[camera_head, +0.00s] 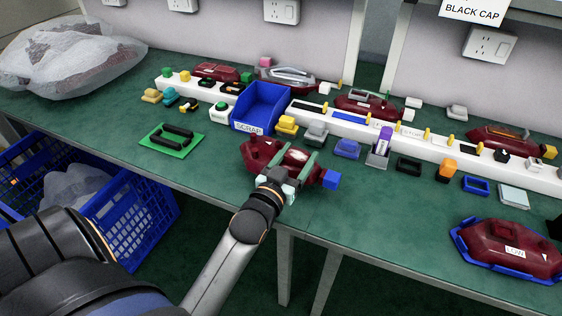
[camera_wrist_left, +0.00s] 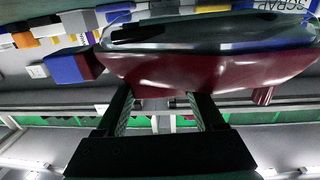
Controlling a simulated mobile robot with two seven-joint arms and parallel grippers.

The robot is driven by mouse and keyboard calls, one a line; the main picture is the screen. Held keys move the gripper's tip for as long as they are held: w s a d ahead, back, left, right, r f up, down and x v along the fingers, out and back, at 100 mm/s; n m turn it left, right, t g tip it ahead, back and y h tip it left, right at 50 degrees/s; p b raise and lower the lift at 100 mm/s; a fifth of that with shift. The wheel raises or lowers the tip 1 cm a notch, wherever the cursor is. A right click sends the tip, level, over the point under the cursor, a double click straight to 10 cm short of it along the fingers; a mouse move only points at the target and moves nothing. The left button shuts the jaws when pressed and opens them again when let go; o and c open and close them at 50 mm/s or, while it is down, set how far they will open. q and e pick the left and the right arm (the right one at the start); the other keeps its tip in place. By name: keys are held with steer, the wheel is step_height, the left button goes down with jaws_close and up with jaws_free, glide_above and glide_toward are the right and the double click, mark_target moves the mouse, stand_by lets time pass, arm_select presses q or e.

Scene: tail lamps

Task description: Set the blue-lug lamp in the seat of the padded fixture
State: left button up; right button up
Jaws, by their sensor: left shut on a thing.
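The blue-lug lamp (camera_head: 262,152) is a dark red tail lamp housing with a blue block, its lug (camera_head: 331,180), at its right end. My left gripper (camera_head: 288,170) is shut on it near the middle of the table's front edge; its height above the table is hard to judge. In the left wrist view the lamp's red body (camera_wrist_left: 205,72) lies between the fingers (camera_wrist_left: 160,108), with the blue lug (camera_wrist_left: 72,68) at left. The padded fixture (camera_head: 187,149), a green plate with two black padded bars, stands to the left of the lamp, apart from it and empty.
A blue SCRAP bin (camera_head: 262,107) stands behind the lamp. A white rail (camera_head: 419,141) with small coloured parts and several red lamps runs along the back. Another red lamp (camera_head: 500,247) lies in a blue tray (camera_head: 462,242) at right. Green tabletop between fixture and lamp is clear.

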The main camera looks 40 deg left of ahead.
arm_select(q)
jaws_close()
steer(key=shift+r, duration=0.15)
